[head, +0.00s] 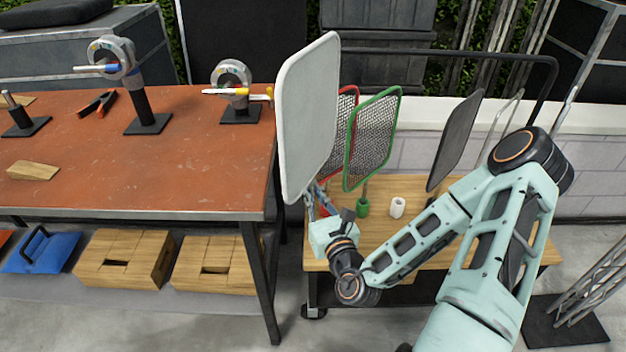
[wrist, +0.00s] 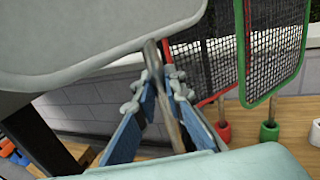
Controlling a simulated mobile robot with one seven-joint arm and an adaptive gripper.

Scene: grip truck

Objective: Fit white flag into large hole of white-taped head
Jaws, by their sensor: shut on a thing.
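My gripper (head: 318,203) is shut on the metal rod below the white flag (head: 308,118) and holds it upright at the right edge of the orange-topped table. In the wrist view, the blue fingers (wrist: 153,92) close around the rod (wrist: 170,108), and the flag's pale panel (wrist: 95,38) fills the upper left. Two round grip heads stand on black posts on the table: a left one (head: 110,57) with a pale handle, and one nearer the flag (head: 232,78) with yellow and orange parts. The white tape and the holes are too small to tell.
The orange-topped table (head: 150,180) holds pliers (head: 97,103) and a wooden wedge (head: 33,170). A wooden cart (head: 440,255) at right carries red (head: 345,110), green (head: 374,135) and dark (head: 455,140) flags, close beside the white one. The table's middle is clear.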

